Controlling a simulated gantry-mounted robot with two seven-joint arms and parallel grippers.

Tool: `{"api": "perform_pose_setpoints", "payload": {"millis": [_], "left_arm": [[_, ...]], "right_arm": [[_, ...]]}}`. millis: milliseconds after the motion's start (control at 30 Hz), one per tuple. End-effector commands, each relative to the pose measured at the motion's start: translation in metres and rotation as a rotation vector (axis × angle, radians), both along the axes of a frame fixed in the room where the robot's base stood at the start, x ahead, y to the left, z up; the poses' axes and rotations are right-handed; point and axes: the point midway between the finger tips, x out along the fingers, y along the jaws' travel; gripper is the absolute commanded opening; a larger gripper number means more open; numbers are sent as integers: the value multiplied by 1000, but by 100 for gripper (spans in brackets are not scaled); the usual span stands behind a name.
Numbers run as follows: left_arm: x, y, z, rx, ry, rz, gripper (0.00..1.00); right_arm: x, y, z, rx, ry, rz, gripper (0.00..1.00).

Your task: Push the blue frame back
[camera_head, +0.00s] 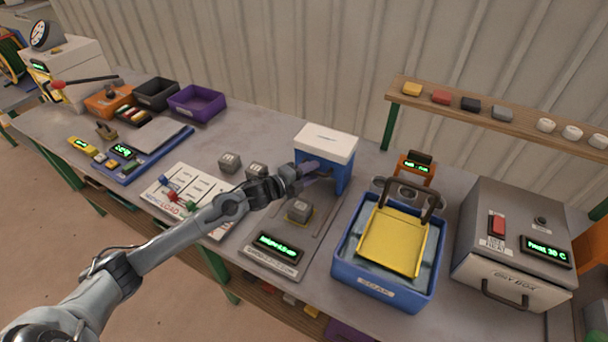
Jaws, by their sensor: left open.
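The blue frame (344,178), with a white block-shaped top (326,142), stands upright at the back of the press plate. My left gripper (308,172) is open at the front of the frame, under the white top. It looks close to or against the frame; I cannot tell whether it touches. A grey block (299,209) sits on a yellow-edged pad in front of the frame, below my gripper. My gripper and wrist hide part of the frame's left side. My right gripper is not in view.
Two loose grey blocks (229,162) lie left of the frame, partly beside my arm. A lit display (280,247) is at the plate's front. A blue tub (378,288) with a yellow tray (392,242) and a grey dry box (515,235) stand at right.

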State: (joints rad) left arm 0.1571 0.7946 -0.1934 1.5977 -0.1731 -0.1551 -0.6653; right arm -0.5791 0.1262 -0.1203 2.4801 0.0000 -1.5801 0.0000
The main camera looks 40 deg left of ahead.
Motion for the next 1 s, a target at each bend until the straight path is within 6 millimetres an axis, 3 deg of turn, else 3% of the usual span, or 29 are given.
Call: {"api": "perform_pose_setpoints", "payload": {"millis": [233, 700, 1000], "left_arm": [[-17, 3, 3, 3, 3, 0, 40], [-80, 13, 16, 2, 4, -2, 40], [-100, 17, 20, 0, 2, 0, 40]], "right_arm": [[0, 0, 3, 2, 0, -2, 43], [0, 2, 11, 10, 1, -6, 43], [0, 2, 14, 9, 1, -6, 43]]}}
